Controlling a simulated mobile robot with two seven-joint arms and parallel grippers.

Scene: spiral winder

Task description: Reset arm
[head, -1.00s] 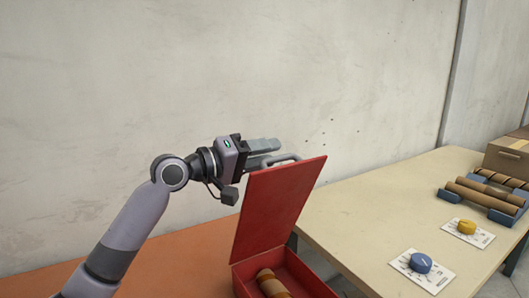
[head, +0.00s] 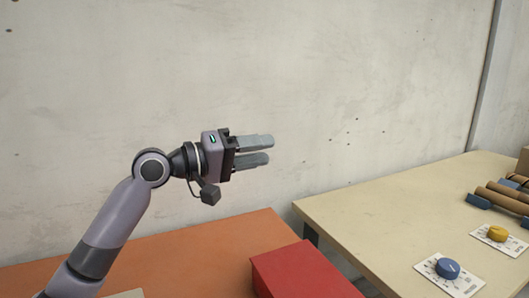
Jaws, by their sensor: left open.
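My left gripper (head: 271,150) is in the head view, reaching in from the left. Its two grey fingers point right and stand apart, with nothing between them. It hangs in the air above the orange surface, in front of the wall, clear of everything. A red box (head: 300,272) sits below and to the right of it, at the bottom of the view. The box looks closed, with its lid down, and its inside is hidden. My right gripper is not in view.
A beige table (head: 390,212) stands at the right. It carries a blue knob (head: 447,268) and a yellow knob (head: 498,233) on white dial plates, and brown rolls (head: 503,198) on a blue-ended rack. The orange surface (head: 200,250) is largely clear. A concrete wall (head: 300,70) stands behind.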

